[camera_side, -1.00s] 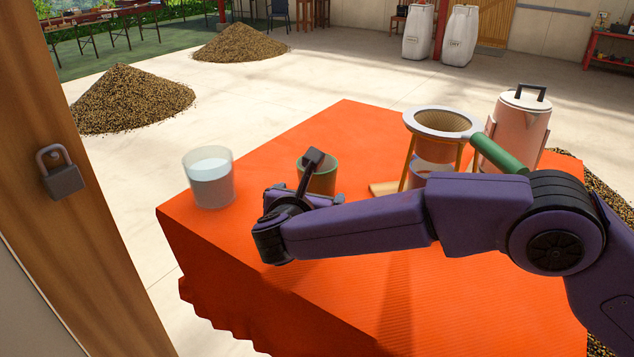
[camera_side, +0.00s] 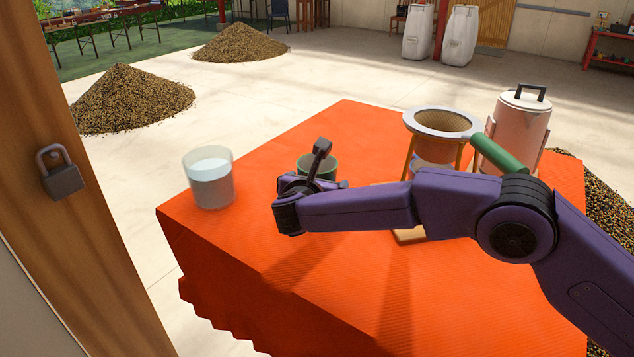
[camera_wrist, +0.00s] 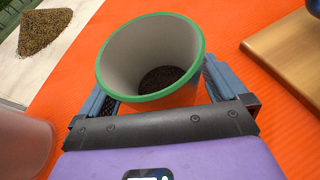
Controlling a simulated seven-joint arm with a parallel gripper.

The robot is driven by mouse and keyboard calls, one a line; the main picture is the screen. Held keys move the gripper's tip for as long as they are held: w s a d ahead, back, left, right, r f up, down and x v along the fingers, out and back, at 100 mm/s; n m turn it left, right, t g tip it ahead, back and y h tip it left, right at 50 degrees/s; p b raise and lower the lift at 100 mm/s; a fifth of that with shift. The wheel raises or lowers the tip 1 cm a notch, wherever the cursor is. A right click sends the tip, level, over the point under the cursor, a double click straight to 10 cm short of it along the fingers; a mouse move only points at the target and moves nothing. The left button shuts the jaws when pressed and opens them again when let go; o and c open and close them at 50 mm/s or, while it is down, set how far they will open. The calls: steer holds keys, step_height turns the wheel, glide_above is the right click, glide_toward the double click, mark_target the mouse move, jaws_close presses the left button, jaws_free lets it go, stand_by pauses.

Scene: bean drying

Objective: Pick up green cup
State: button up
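The green cup (camera_side: 306,161) stands on the orange-covered table, partly hidden behind my gripper (camera_side: 318,168). In the wrist view the cup (camera_wrist: 150,60) has a green rim and a pale inside, with dark brown grounds at the bottom. My gripper (camera_wrist: 160,88) has its fingers spread, one on each side of the cup. I cannot tell whether either finger touches the cup.
A clear glass of water (camera_side: 212,185) stands to the left of the cup. A filter stand (camera_side: 440,122) on a wooden base (camera_wrist: 285,50) and a pink kettle (camera_side: 515,125) stand to the right. The front of the orange table (camera_side: 300,290) is clear.

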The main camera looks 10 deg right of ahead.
steer(key=c, duration=1)
steer(key=shift+o, duration=0.2)
step_height(320, 180, up, 10)
